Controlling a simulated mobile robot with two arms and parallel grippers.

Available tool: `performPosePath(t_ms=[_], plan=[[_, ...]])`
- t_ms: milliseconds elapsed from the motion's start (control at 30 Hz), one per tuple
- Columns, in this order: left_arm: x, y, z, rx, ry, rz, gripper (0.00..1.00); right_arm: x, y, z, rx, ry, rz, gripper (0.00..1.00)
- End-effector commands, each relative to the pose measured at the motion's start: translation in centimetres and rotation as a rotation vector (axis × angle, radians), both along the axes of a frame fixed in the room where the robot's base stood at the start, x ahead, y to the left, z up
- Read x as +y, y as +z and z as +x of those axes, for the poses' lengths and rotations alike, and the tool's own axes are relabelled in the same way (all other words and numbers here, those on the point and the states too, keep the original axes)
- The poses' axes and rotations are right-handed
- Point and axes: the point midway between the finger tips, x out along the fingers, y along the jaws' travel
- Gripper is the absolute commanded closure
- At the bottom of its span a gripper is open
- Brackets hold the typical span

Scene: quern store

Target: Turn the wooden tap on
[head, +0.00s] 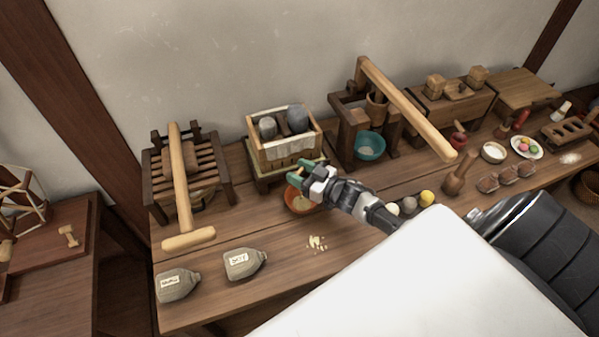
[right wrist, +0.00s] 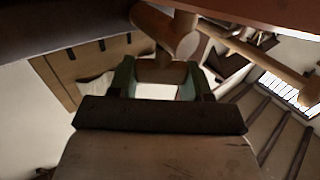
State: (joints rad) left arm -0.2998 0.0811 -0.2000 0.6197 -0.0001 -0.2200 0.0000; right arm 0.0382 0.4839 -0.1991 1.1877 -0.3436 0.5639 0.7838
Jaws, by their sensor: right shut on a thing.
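The wooden tap (right wrist: 167,38) shows in the right wrist view as a rounded wooden body with a narrower part reaching down between the fingers. My right gripper (right wrist: 157,82) has green fingertips on either side of that part and is shut on it. In the head view my right gripper (head: 296,174) is at the front of the wooden press box (head: 287,151), above an orange bowl (head: 300,203). The tap is hidden there by the gripper. My left gripper is not in view.
Two grey labelled flasks (head: 178,285) lie on the bench (head: 270,265) at the front left. Yellow crumbs (head: 317,243) lie right of them. A slatted press (head: 183,165) with a long handle stands left of the box. A lever press (head: 345,130) and a teal bowl (head: 369,146) stand to the right.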

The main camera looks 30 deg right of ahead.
Motion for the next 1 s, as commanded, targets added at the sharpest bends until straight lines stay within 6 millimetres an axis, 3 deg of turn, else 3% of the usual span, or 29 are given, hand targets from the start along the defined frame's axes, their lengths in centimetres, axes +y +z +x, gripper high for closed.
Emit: performPosePath(t_ms=[600,1000], plan=[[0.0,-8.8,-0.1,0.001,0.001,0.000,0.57,-0.1,-0.7,0.2,-0.004,0.581,-0.005,0.75],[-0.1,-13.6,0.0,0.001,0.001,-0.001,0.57,0.1,-0.4,0.2,-0.005,0.852,0.000,0.75]])
